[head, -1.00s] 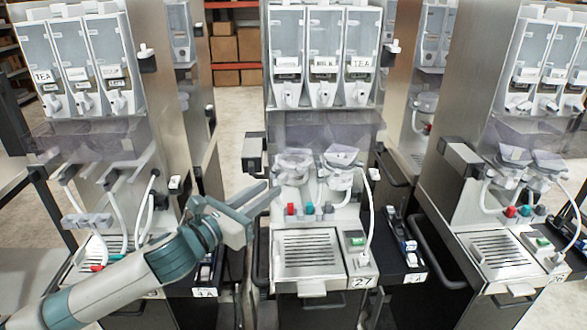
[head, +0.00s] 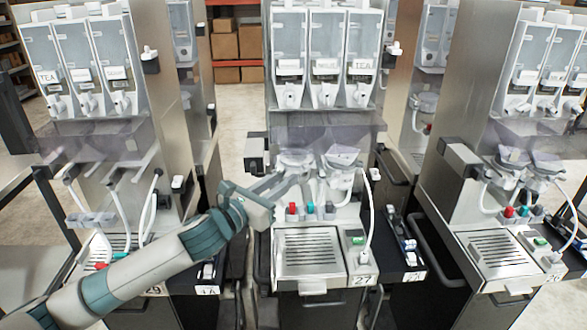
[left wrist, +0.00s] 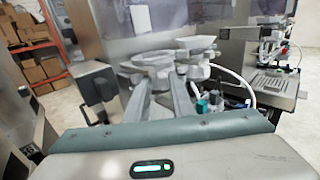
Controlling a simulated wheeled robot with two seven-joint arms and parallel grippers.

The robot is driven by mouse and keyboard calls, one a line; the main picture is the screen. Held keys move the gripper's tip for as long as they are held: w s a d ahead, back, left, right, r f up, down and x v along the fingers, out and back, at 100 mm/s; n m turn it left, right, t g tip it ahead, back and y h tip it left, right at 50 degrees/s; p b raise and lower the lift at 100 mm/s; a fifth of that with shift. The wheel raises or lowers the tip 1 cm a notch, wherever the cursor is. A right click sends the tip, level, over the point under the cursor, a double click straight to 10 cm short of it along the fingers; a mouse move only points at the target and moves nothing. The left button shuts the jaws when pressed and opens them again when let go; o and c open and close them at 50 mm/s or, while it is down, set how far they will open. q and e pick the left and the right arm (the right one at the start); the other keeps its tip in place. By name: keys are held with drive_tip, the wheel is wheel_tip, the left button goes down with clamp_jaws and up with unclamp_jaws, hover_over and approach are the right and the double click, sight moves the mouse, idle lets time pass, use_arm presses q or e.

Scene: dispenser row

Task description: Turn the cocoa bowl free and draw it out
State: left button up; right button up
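The middle machine has two clear mixing bowls side by side below its canisters: a left bowl (head: 296,163) and a right bowl (head: 343,158). The label above the left bowl is too blurred to read, so I cannot confirm which is cocoa. My left gripper (head: 292,181) reaches in from the left, its fingers at the left bowl. In the left wrist view the two fingers (left wrist: 161,80) are apart and point at the left bowl (left wrist: 152,61). The right bowl (left wrist: 195,46) is beside it. Contact is hard to tell. My right gripper is out of view.
A slotted drip tray (head: 308,252) lies below the bowls. A dark box (head: 255,155) juts from the machine's left side. Similar machines stand on both sides.

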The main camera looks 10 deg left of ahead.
use_arm(q)
drive_tip(key=shift+r, duration=0.2)
clamp_jaws()
drive_tip(key=shift+r, duration=0.15)
drive_tip(key=shift+r+p, duration=0.3)
drive_tip(key=shift+p, duration=0.1)
idle(0.3)
drive_tip(key=shift+d, duration=0.1)
drive_tip(key=shift+s+d+r+n+t+y+p, duration=0.1)
drive_tip(key=shift+d+n+t+y+p, duration=0.1)
drive_tip(key=shift+n+t+y+p, duration=0.4)
drive_tip(key=shift+d+y, duration=0.15)
drive_tip(key=shift+y, duration=0.35)
drive_tip(key=shift+f+n, duration=0.2)
drive_tip(key=shift+n, duration=0.1)
